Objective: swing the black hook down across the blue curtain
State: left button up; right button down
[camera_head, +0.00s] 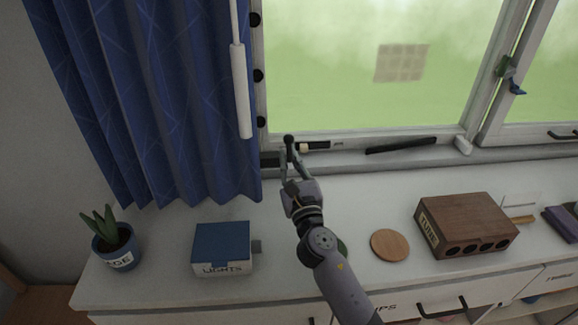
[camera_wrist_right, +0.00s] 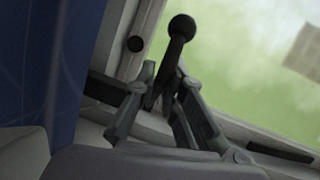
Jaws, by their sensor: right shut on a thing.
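The blue curtain (camera_head: 160,90) hangs on the left of the head view, beside the window frame. It also fills the left edge of the right wrist view (camera_wrist_right: 60,60). My right gripper (camera_head: 289,157) is low in front of the window sill, just right of the curtain's lower edge. Its fingers (camera_wrist_right: 165,95) are shut on a slim black piece with a round knob, which I take to be the black hook (camera_wrist_right: 178,38). The knob also shows above the fingertips in the head view (camera_head: 289,139). The hook's lower part is hidden between the fingers. My left gripper is not in view.
A white wand (camera_head: 242,90) hangs beside the curtain. A black bar (camera_head: 400,146) lies along the sill. On the cabinet top are a potted plant (camera_head: 115,245), a blue-lidded box (camera_head: 222,248), a round wooden disc (camera_head: 389,245) and a wooden box (camera_head: 465,225).

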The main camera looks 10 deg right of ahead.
jog(key=c, duration=1.7)
grip_release()
jog(key=shift+s, duration=0.1)
jog(key=v, duration=1.2)
